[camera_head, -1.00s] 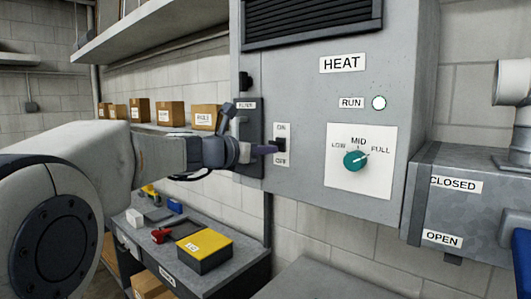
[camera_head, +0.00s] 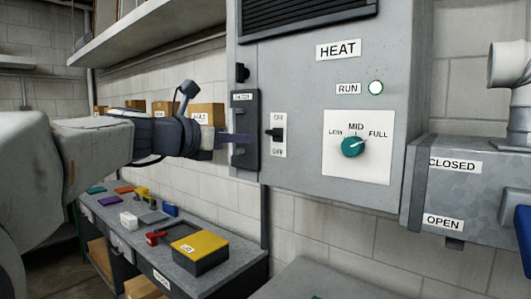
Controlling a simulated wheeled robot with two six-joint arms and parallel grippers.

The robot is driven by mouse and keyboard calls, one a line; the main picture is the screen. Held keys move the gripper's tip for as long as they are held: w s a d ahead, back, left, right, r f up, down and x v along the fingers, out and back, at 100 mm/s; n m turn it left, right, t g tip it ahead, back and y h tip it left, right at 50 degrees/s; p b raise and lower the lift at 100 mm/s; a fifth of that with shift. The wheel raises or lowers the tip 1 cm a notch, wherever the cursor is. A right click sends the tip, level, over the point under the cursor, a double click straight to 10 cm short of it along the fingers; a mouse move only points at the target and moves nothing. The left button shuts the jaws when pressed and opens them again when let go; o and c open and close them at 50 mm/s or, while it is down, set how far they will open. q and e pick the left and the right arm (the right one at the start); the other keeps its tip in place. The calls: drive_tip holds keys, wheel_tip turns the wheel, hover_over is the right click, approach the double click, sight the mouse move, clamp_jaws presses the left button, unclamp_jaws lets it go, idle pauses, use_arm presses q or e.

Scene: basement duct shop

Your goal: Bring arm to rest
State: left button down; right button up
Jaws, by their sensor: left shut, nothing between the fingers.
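My left arm comes in from the left. My left gripper (camera_head: 248,138) is shut and empty, with its purple-grey fingers in front of the dark filter panel (camera_head: 244,108) on the heater's left side. I cannot tell whether the fingertips touch that panel. The black toggle switch (camera_head: 275,134) on its white plate is just right of the fingertips, with a visible gap. The grey heater box (camera_head: 300,80) bears a HEAT label, a pale RUN lamp (camera_head: 376,88) and a teal knob (camera_head: 352,146) with its pointer toward FULL. My right gripper is not in view.
A workbench (camera_head: 225,262) below holds a yellow-topped box (camera_head: 200,248), a red tool (camera_head: 157,236) and several small items. Cardboard boxes (camera_head: 205,114) stand on a shelf behind my arm. A duct box (camera_head: 465,195) marked CLOSED and OPEN is at the right.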

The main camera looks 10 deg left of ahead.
use_arm(q)
drive_tip(key=shift+s+a+r, duration=0.3)
drive_tip(key=shift+s+r, duration=0.25)
drive_tip(key=shift+s, duration=0.15)
drive_tip(key=s+d+f+m+g, duration=0.5)
drive_tip(key=d+f+m, duration=0.35)
drive_tip(key=f, duration=0.35)
drive_tip(key=s+d+f+m+g, duration=0.5)
drive_tip(key=d+f+m, duration=0.35)
drive_tip(key=f, duration=0.45)
drive_tip(key=s+a+f+m+g+y+b, duration=0.1)
drive_tip(key=s+f+m+g+y, duration=0.4)
drive_tip(key=s+f+m, duration=1.3)
drive_tip(key=s+m+y, duration=0.1)
drive_tip(key=m, duration=0.2)
drive_tip(key=shift+s+a+b, duration=0.3)
drive_tip(key=shift+s, duration=0.05)
